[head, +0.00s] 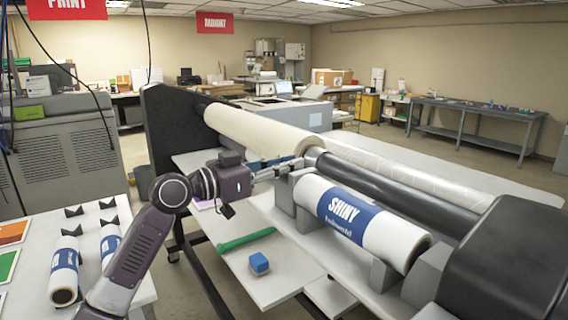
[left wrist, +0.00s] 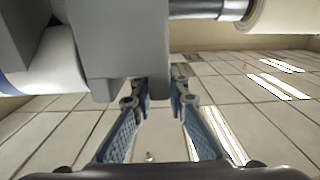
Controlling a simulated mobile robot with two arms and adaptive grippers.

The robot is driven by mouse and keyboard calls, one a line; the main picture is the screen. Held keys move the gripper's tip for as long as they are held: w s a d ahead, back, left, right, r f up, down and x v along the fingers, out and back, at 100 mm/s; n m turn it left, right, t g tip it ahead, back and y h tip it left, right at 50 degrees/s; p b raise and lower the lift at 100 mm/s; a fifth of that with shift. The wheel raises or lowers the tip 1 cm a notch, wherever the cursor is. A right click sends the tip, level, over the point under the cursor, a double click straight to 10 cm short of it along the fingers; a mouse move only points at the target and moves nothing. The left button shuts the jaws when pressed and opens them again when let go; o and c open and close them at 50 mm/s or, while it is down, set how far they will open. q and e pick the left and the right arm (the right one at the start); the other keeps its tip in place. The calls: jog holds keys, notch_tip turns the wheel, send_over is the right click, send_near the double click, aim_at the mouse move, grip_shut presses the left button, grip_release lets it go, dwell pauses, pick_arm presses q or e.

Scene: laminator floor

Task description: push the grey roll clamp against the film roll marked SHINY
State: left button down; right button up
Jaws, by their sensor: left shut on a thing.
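The film roll marked SHINY (head: 350,215), white with a blue label, lies on grey supports along the front of the laminator. Part of a white roll also shows at the left of the left wrist view (left wrist: 45,65). The grey roll clamp (left wrist: 125,45) fills the upper middle of that view, close beside the roll; whether they touch is hard to tell. My left gripper (head: 288,166) is at the roll's far left end. Its blue-padded fingers (left wrist: 160,95) are shut on the lower part of the clamp, which hides the grip partly. My right gripper is out of view.
A metal-ended shaft (head: 390,190) and a large cream roll (head: 250,130) lie behind. Two more film rolls (head: 64,270) rest on the left table. A black housing (head: 510,250) stands at right.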

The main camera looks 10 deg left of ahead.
pick_arm(q)
jog(key=shift+d+f, duration=0.1)
jog(key=shift+d, duration=0.05)
jog(key=c, duration=2.3)
grip_release()
jog(key=shift+s, duration=0.1)
jog(key=shift+o, duration=0.7)
jog(key=shift+s+d, duration=0.1)
jog(key=shift+s+a, duration=0.15)
jog(key=shift+a, duration=0.25)
jog(key=v, duration=1.1)
jog(key=shift+s, duration=0.15)
